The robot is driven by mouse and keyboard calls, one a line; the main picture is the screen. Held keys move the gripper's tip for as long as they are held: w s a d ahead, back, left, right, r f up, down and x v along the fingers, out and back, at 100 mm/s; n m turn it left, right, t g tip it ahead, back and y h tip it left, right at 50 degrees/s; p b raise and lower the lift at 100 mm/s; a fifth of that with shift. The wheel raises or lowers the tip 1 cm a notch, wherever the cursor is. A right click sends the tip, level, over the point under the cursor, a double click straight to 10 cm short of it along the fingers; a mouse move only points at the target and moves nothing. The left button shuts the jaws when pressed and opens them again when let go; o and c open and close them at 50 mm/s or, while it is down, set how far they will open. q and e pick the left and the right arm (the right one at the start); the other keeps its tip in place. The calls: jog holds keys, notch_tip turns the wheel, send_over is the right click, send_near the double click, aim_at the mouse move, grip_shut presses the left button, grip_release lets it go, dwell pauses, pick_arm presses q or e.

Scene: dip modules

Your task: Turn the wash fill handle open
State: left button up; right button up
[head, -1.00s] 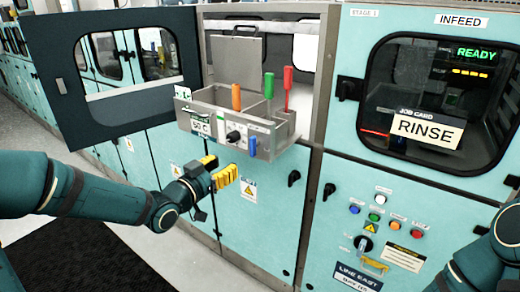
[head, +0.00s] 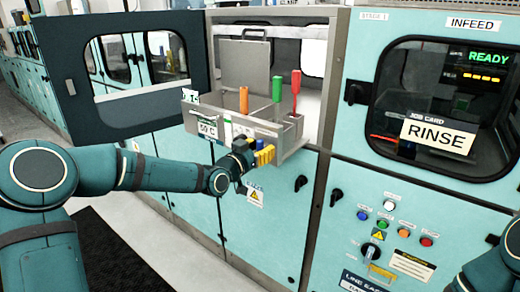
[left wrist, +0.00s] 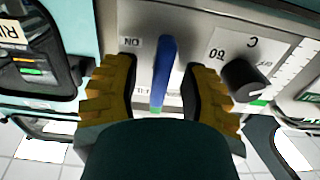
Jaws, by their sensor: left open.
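A blue lever handle (left wrist: 164,65) is on the grey front panel of the open dip module (head: 292,142), beside a small "ON" label. I cannot read a wash fill label. My left gripper (head: 264,156) is at this panel, with yellow fingers open. In the left wrist view, the left gripper (left wrist: 161,82) has one finger on each side of the blue handle, with gaps visible. My right gripper is out of view; only part of that arm shows at the right edge.
Orange (head: 243,100), green (head: 277,90) and red (head: 296,84) handles stand up in the module. An open windowed door (head: 140,65) is at left. The button panel (head: 395,228) is at lower right.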

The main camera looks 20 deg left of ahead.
pick_arm(q)
grip_shut()
dwell(0.5)
jog(key=n, duration=0.4)
jog(key=shift+a+r+n, duration=0.1)
jog(key=shift+a+n, duration=0.05)
jog(key=shift+n, duration=0.15)
jog(key=n, duration=0.4)
jog(key=shift+w+a+n, duration=0.1)
jog(key=shift+n, duration=0.2)
jog(key=n, duration=0.4)
jog(key=shift+f, duration=0.2)
jog(key=shift+a+f+n, duration=0.1)
jog(key=shift+n, duration=2.3)
